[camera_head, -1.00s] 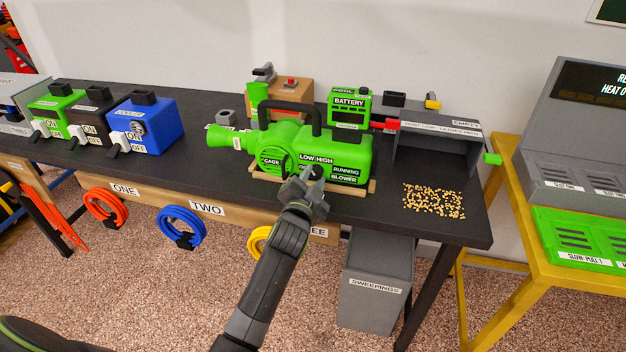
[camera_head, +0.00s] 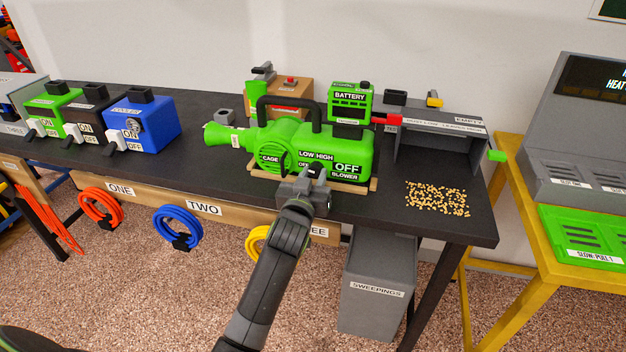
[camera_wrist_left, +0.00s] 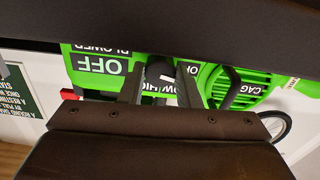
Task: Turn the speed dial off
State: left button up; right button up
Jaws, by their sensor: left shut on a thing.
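The green leaf blower (camera_head: 285,137) lies on the dark workbench, with a black top handle and a battery block (camera_head: 350,103). Its front panel reads LOW, HIGH and OFF around a small black speed dial (camera_wrist_left: 160,72). A larger status label on the blower reads OFF (camera_head: 348,168). My left gripper (camera_head: 315,178) is at the panel, with its fingers on either side of the dial and shut on it. The gripper hides much of the dial in the head view. The status label shows upside down in the wrist view. My right gripper is not in view.
Wood pellets (camera_head: 437,198) lie on the bench right of the blower, before a grey open bin (camera_head: 440,150). Green, black and blue switch boxes (camera_head: 150,120) stand at the left. Coiled cables hang from the front rail.

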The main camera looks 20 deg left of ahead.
pick_arm(q)
jog(key=shift+n, duration=1.1)
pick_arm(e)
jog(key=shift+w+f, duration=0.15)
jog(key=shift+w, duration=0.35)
pick_arm(q)
jog(key=shift+b, duration=0.3)
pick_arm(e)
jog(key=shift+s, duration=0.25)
pick_arm(q)
jog(key=o, duration=0.7)
